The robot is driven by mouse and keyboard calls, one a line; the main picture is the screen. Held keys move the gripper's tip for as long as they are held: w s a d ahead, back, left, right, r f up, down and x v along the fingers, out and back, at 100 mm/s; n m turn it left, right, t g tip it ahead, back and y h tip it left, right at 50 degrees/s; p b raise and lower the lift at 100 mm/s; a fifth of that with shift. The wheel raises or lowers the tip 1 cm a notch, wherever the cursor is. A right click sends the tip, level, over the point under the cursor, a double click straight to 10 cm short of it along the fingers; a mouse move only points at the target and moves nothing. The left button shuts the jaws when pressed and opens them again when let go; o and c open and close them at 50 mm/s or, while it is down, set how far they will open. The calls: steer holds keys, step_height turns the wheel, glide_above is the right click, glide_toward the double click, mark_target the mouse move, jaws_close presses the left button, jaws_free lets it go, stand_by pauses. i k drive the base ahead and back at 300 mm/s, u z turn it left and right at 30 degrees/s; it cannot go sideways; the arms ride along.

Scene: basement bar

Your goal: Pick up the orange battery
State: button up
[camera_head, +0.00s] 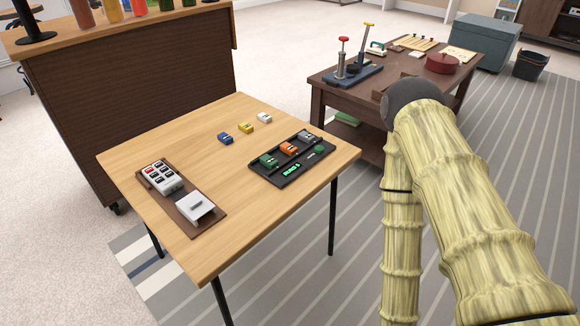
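The orange battery (289,147) is a small block in the middle bay of a black charger tray (281,181) on the right side of the wooden table. A green battery (268,160) sits in the bay to its left and a grey one (306,136) in the bay to its right. Blue (225,138), yellow (246,127) and white (264,117) blocks of similar shape lie loose on the table behind the tray. My bamboo-textured arm shows at the right, away from the battery. My gripper is out of view.
The wooden table (240,214) also bears a brown board (182,210) with a white device at its left. A round green button (318,150) is on the charger. A darker table (390,84) with tools stands behind right, and a bar counter (130,105) behind left.

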mark_target(289, 150)
steer(key=k, duration=1.3)
steer(key=z, duration=1.5)
steer(key=i, duration=2.05)
steer(key=u, duration=2.95)
